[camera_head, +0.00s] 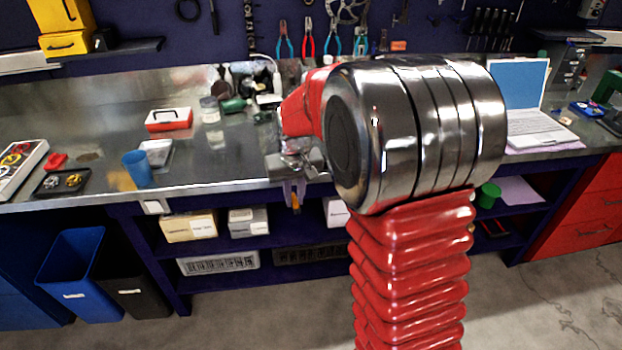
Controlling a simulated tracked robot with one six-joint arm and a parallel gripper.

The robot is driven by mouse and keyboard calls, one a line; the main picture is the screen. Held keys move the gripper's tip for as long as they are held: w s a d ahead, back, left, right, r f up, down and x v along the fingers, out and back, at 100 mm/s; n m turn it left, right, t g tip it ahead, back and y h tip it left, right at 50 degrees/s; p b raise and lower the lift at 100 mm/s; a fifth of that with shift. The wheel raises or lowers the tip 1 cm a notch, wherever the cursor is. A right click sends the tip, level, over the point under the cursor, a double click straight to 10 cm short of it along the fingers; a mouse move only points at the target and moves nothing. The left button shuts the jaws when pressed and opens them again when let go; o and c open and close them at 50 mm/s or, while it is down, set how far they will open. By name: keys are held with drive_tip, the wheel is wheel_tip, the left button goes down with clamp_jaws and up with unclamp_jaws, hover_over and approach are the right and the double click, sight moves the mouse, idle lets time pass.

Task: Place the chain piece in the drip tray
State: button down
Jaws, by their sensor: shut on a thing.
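My gripper (294,198) hangs down below the red wrist, in front of the bench's front edge. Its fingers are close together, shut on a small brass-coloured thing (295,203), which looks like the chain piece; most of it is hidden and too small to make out. A shallow black tray (40,192) with gold and silver round parts lies at the left front of the bench. A small pale tray (157,150) lies farther right, behind a blue cup. I cannot tell which is the drip tray. Both are left of my gripper and apart from it.
The blue cup (136,169) stands near the front edge. A red box (168,120), jars (210,109) and a green bottle (235,104) stand behind. A laptop (530,105) is at right. Bare bench lies between the cup and my gripper. My arm hides the bench's middle right.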

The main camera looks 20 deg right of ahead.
drive_tip(key=w+a+f+n, duration=0.1)
drive_tip(key=a+f, duration=0.3)
drive_tip(key=a, duration=0.4)
drive_tip(key=shift+w+n, duration=0.3)
